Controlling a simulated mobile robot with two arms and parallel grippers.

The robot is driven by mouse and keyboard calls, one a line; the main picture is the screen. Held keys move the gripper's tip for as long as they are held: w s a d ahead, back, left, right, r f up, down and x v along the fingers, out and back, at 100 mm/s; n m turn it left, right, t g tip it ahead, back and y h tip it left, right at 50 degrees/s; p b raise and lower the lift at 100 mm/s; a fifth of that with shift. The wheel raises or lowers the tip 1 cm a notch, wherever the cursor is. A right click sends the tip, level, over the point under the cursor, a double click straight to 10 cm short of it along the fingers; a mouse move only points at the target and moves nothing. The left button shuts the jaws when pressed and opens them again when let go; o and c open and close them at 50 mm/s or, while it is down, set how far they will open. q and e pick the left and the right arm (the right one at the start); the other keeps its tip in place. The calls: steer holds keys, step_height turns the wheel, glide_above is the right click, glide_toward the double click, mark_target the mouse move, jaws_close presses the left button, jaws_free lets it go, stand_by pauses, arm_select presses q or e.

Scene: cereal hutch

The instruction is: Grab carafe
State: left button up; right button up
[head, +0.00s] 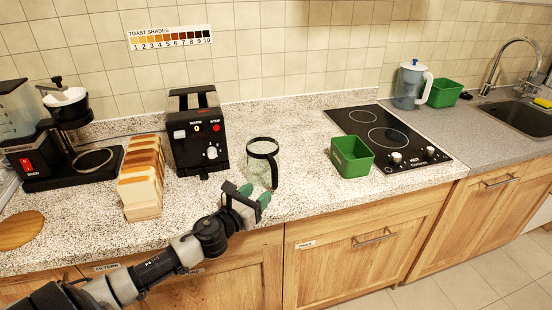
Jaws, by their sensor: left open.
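The glass carafe (262,174) stands upright on the speckled counter, right of the toaster, with a black band and a dark handle on its right side. My left gripper (251,193) is open and empty, with green fingertips, just in front of the carafe's lower part. The fingertips overlap the carafe's base in the picture; I cannot tell whether they touch it. My right gripper is not in view.
A black toaster (196,136) and bread slices (141,178) stand left of the carafe, with a coffee maker (72,140) beyond. A green bin (352,157) sits by the cooktop (385,120). A white-lidded pitcher (409,88) stands behind. Counter between carafe and bin is clear.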

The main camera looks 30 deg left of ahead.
mark_target(273, 179)
arm_select(q)
steer(key=w, duration=0.3)
steer(key=shift+w+r+p, duration=0.3)
steer(key=shift+p, duration=0.1)
steer(key=shift+w+d, duration=0.1)
steer(key=shift+w, duration=0.3)
steer(key=shift+w+f, duration=0.15)
steer(key=shift+w, duration=0.5)
steer(key=w+p, duration=0.1)
steer(key=w, duration=0.3)
steer(key=shift+w, duration=0.5)
steer(key=shift+s, duration=0.1)
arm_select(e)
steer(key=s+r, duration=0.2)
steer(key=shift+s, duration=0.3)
arm_select(q)
steer(key=shift+c, duration=0.8)
jaws_close()
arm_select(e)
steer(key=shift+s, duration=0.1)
